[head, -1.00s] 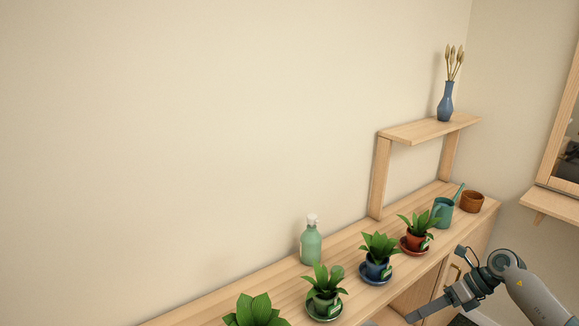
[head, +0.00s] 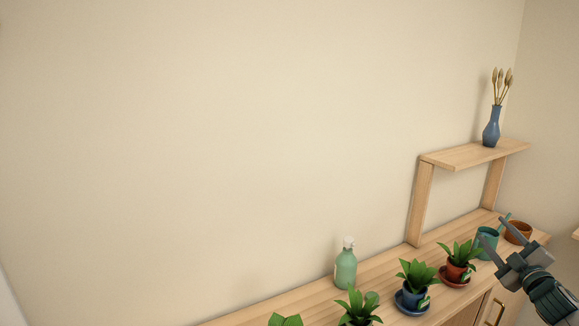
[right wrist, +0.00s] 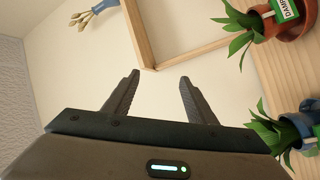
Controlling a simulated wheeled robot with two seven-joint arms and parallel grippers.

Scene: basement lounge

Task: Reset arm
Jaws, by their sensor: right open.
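My right gripper (head: 492,245) is at the lower right in the head view, in front of the teal watering can (head: 487,241) and beside the plant in the red pot (head: 457,270). Its two fingers are spread apart and nothing is between them. In the right wrist view the open fingers (right wrist: 157,98) point towards the bare wall and the wooden shelf riser (right wrist: 140,40). My left gripper is in neither view.
A wooden cabinet top (head: 385,270) holds several potted plants, including one in a blue pot (head: 412,297), a green bottle (head: 346,265) and a brown pot (head: 518,232). A blue vase (head: 491,128) stands on the raised shelf (head: 470,156). The wall at left is bare.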

